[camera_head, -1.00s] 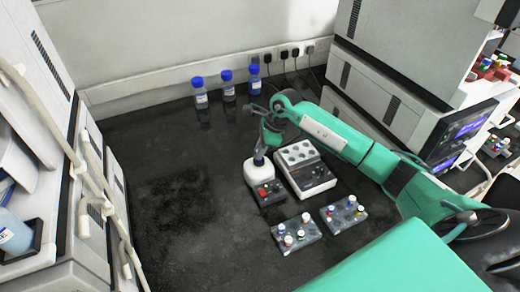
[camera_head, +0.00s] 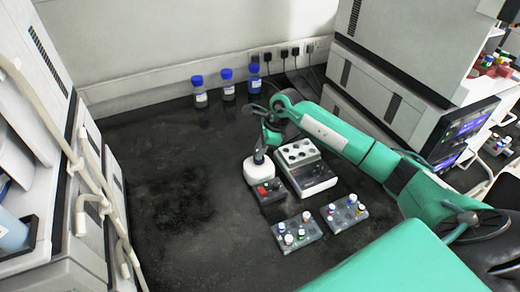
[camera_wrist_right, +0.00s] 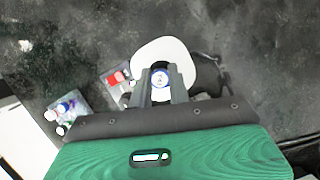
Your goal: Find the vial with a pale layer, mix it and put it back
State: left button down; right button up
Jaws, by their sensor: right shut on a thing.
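My right gripper (camera_head: 259,153) is shut on a vial at the white round-topped mixer (camera_head: 251,172). In the right wrist view the blue-capped vial (camera_wrist_right: 160,79) sits between the fingertips, over the white disc of the mixer (camera_wrist_right: 165,52). I cannot tell whether the vial touches the mixer. Its liquid is hidden, so no layer shows. Two small racks, a left one (camera_head: 292,246) and a right one (camera_head: 334,225), hold several capped vials. One rack also shows in the right wrist view (camera_wrist_right: 76,100). My left gripper is not in view.
A white block with round wells (camera_head: 318,182) stands just right of the mixer. Three blue-capped bottles (camera_head: 228,85) stand by the back wall. Tall instruments flank the bench on the left (camera_head: 40,120) and right (camera_head: 400,100). The bench's left middle is clear.

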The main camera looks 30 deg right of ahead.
jog(key=shift+f+b, duration=0.35)
dwell(0.5)
jog(key=shift+r, duration=0.15)
dwell(1.6)
jog(key=shift+r+p, duration=1.45)
jog(key=shift+r, duration=1.45)
jog(key=shift+f, duration=0.1)
